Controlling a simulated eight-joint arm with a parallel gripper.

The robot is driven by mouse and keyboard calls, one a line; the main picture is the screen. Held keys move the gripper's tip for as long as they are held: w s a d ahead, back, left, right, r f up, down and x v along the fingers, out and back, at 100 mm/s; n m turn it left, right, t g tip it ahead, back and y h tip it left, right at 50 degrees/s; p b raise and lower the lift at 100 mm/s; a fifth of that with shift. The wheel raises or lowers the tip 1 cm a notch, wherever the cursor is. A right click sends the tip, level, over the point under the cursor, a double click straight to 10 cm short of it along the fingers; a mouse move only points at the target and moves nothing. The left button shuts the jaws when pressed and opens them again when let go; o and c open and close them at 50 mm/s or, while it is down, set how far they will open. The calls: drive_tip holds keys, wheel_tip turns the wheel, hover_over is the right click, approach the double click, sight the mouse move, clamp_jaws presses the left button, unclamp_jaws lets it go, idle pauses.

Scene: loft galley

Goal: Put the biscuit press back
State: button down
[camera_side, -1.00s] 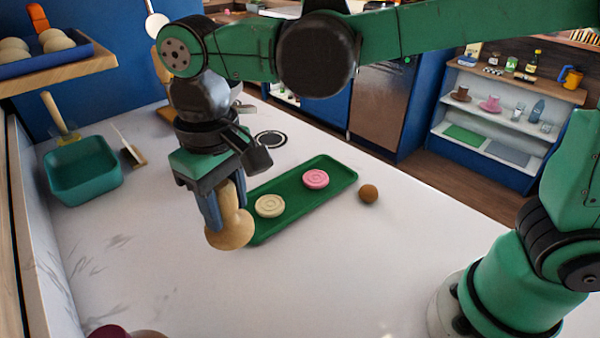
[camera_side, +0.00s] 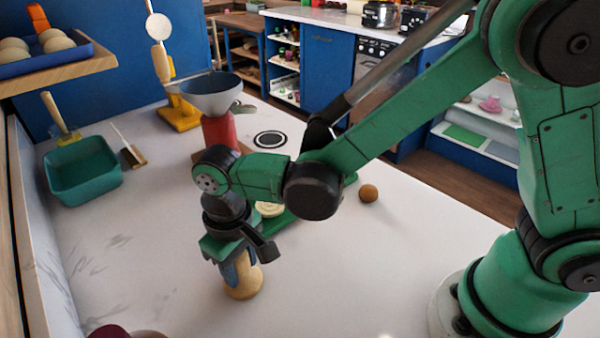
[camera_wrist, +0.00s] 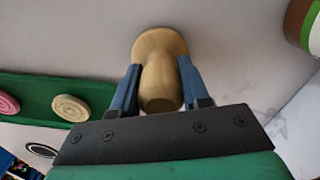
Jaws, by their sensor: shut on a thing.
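The biscuit press (camera_side: 243,282) is a pale wooden piece with a narrow grip and a wide round end. My gripper (camera_side: 239,266) is shut on its narrow part and points down over the white counter. In the wrist view, the blue fingers of my gripper (camera_wrist: 160,88) stand either side of the press (camera_wrist: 160,50), its wide end away from me. I cannot tell whether the wide end touches the counter. A dark round mark with a pale ring (camera_side: 270,139) lies on the counter further back; it also shows in the wrist view (camera_wrist: 41,150).
A green tray (camera_side: 285,221) with a cream biscuit (camera_side: 268,209) lies behind my arm. A pink biscuit (camera_wrist: 7,104) shows in the wrist view. A brown ball (camera_side: 368,193) sits nearby.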

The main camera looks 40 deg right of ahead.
drive_tip(key=shift+f, duration=0.15)
drive_tip(key=shift+c, duration=2.1)
unclamp_jaws()
wheel_tip(320, 180, up, 12)
drive_tip(key=shift+f, duration=0.1)
drive_tip(key=shift+d+r, duration=0.15)
drive_tip(key=shift+r, duration=0.1)
drive_tip(key=s+d+m+t, duration=0.1)
drive_tip(key=d+t, duration=0.2)
drive_tip(key=d, duration=0.6)
drive_tip(key=s+d+f+m+t, duration=0.1)
drive_tip(key=d+t, duration=0.3)
drive_tip(key=d, duration=0.5)
drive_tip(key=shift+s+d+m, duration=0.15)
drive_tip(key=shift+s+m, duration=0.15)
drive_tip(key=shift+m, duration=0.2)
drive_tip(key=shift+f, duration=0.1)
